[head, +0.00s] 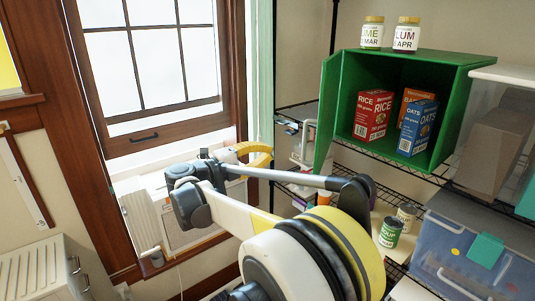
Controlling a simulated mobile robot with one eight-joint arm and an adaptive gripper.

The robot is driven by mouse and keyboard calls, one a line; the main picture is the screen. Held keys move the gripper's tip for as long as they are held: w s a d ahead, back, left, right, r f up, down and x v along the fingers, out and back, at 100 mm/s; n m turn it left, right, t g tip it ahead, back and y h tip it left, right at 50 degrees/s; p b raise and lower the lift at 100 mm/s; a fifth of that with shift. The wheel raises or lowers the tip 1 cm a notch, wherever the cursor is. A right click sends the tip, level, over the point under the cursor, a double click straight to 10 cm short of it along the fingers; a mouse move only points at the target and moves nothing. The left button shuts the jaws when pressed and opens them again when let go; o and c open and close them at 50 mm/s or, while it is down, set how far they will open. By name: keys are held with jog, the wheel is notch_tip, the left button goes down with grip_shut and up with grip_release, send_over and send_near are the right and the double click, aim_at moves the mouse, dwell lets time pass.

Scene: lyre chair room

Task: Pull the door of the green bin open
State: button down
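The green bin (449,108) stands on a wire shelf at the right, its front opening facing me. Its green door (327,108) hangs at the left side of the opening, swung outward, so the inside shows. My arm reaches across the lower middle and bends near the window, left of and below the door. I cannot make out the fingers of my gripper or any contact with the door.
Cans (390,232) and a blue-grey crate (470,245) are below. A wood-framed window (150,65) is at the left.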

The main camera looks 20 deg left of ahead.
jog(key=shift+s+d+r, duration=0.1)
jog(key=shift+d+r, duration=0.05)
jog(key=shift+d, duration=0.1)
dwell(0.3)
dwell(0.4)
